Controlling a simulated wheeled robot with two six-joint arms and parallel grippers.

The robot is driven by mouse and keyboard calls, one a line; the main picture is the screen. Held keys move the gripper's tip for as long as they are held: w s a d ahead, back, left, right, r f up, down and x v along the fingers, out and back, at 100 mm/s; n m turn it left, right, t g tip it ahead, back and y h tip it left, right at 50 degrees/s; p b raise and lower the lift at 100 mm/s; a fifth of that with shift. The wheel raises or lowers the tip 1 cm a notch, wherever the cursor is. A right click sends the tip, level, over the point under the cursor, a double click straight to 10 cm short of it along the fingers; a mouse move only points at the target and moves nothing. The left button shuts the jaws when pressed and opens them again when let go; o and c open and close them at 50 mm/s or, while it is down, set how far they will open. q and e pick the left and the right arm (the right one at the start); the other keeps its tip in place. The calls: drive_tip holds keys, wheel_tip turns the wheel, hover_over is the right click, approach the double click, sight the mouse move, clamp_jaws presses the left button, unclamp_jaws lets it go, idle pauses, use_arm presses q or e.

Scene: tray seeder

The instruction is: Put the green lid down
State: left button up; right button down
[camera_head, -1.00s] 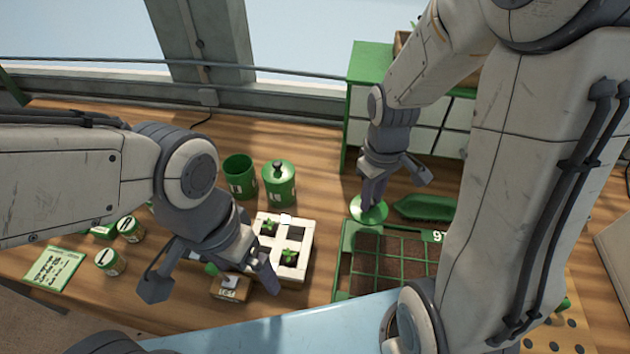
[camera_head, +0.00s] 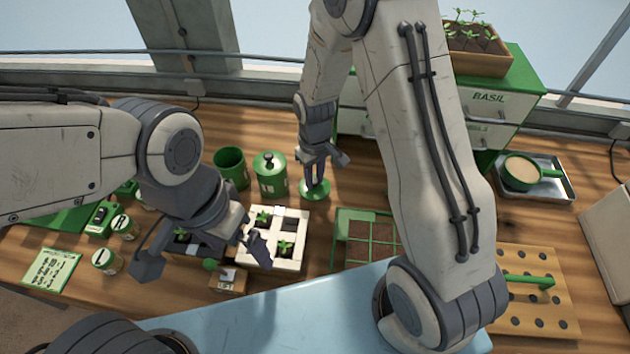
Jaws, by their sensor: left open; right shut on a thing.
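The green lid (camera_head: 315,190) is a round disc low over the wooden table, right of the green canisters. My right gripper (camera_head: 316,178) is shut on it from above; I cannot tell whether the lid touches the table. An open green canister (camera_head: 231,170) stands to the left, with no lid on it. Next to it stands a second green canister (camera_head: 271,175) with its lid and dark knob on. My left gripper (camera_head: 205,268) is open and empty, in front of the white seedling tray.
The white tray (camera_head: 272,264) holds small seedlings. A green-framed soil tray (camera_head: 366,217) lies right of it, partly behind my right arm. Small jars (camera_head: 106,261) and a note card (camera_head: 51,271) lie at left.

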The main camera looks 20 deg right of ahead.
sight(315, 181)
wheel_tip(315, 181, down, 3)
drive_tip(key=shift+r, duration=0.2)
drive_tip(key=shift+f, duration=0.1)
drive_tip(key=shift+f, duration=0.15)
drive_tip(key=c, duration=0.7)
unclamp_jaws()
